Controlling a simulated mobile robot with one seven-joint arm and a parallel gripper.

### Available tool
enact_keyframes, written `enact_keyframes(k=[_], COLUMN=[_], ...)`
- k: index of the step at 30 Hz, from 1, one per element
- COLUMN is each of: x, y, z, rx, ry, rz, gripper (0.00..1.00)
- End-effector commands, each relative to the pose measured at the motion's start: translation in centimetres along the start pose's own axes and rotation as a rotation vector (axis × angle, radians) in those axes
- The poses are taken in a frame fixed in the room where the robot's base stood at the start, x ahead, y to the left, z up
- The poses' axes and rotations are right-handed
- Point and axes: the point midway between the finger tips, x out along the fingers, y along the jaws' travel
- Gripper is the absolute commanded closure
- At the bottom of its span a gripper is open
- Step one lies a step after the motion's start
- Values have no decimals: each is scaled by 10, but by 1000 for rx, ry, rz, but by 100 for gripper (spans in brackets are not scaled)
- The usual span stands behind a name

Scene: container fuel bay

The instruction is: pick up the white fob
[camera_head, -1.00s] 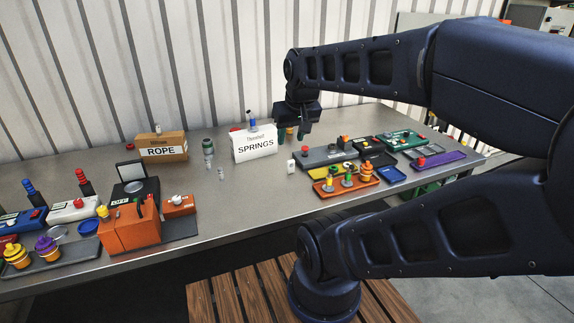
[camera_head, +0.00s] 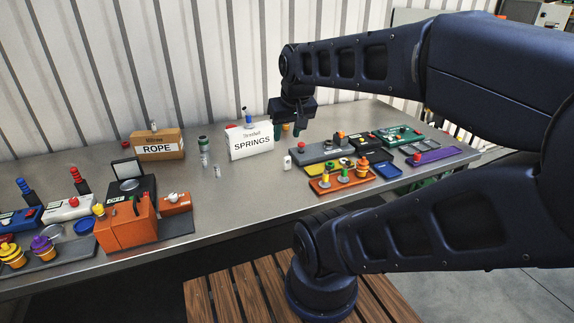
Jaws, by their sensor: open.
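The white fob (camera_head: 287,162) is a small, pale upright block on the grey metal table (camera_head: 240,187), just right of and in front of the white box marked SPRINGS. My gripper (camera_head: 286,132) hangs pointing down, with its two dark fingers apart and nothing seen between them. In the picture it is just above the fob and looks farther back, beside the right end of the SPRINGS box. The gap between fingertips and fob is hard to judge. The fob is not hidden.
The SPRINGS box (camera_head: 250,142) stands close on the left of my gripper. Several trays, including an orange one (camera_head: 327,187), lie to the right of the fob. A ROPE box (camera_head: 158,147) and small bottles stand farther left. Bare table lies in front of the fob.

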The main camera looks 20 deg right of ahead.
Motion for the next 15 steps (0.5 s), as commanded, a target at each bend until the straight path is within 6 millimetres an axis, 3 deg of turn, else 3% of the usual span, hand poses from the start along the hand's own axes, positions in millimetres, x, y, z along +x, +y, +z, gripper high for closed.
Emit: enact_keyframes(k=[9, 15], x=[2, 18], y=[1, 10], z=[-3, -24], rx=[-16, -157], ry=[-6, -56], rz=[5, 47], gripper=[60, 60])
